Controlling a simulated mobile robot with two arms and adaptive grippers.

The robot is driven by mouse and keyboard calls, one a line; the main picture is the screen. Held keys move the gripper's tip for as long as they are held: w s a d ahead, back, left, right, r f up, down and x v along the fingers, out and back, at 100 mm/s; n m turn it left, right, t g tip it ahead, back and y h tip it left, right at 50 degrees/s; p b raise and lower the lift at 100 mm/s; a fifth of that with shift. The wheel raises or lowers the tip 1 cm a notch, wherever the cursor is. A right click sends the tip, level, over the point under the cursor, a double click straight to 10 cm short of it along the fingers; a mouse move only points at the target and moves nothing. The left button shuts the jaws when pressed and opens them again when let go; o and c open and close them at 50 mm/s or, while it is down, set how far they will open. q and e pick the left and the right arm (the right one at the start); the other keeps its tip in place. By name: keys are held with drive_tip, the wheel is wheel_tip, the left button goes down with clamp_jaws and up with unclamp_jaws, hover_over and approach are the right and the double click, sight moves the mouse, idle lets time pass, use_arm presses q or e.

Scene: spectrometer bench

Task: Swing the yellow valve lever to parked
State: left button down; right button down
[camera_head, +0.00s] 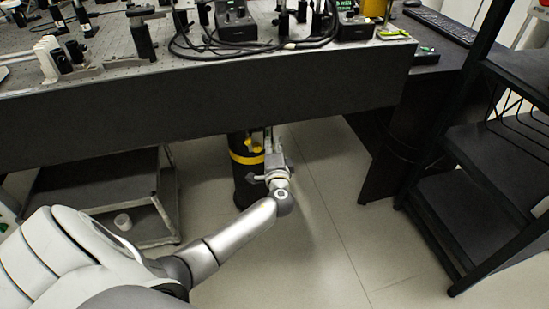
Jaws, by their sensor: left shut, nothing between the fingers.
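A black cylindrical leg (246,182) stands on the floor under the bench's front edge. A yellow band (240,157) goes around it, with a small yellow part at its right side near my gripper. I cannot tell whether this part is the valve lever, or which way a lever points. My left gripper (268,134) is just right of the leg and below the bench edge, pointing away from me. It is shut and empty. I cannot tell whether it touches the yellow part. My right gripper is out of view.
The dark bench front (200,115) overhangs my left gripper. A black rack (490,170) stands right. Optics and cables crowd the bench top. The floor (330,220) between is clear.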

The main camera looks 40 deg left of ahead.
use_arm(q)
drive_tip(key=shift+s+a+f, duration=0.1)
drive_tip(key=shift+s+a, duration=0.2)
drive_tip(key=shift+a, duration=0.3)
drive_tip(key=shift+s+a+f, duration=0.15)
drive_tip(key=shift+s+a, duration=0.15)
drive_tip(key=shift+a, duration=0.25)
drive_tip(key=shift+s+a+f, duration=0.1)
drive_tip(key=shift+s+a, duration=0.2)
drive_tip(key=shift+a, duration=0.3)
drive_tip(key=shift+a, duration=0.1)
drive_tip(key=shift+s+a+m+t+h+b, duration=0.45)
drive_tip(key=shift+s+a+m+t+h, duration=0.2)
drive_tip(key=shift+s+a, duration=0.2)
drive_tip(key=shift+w+d, duration=0.1)
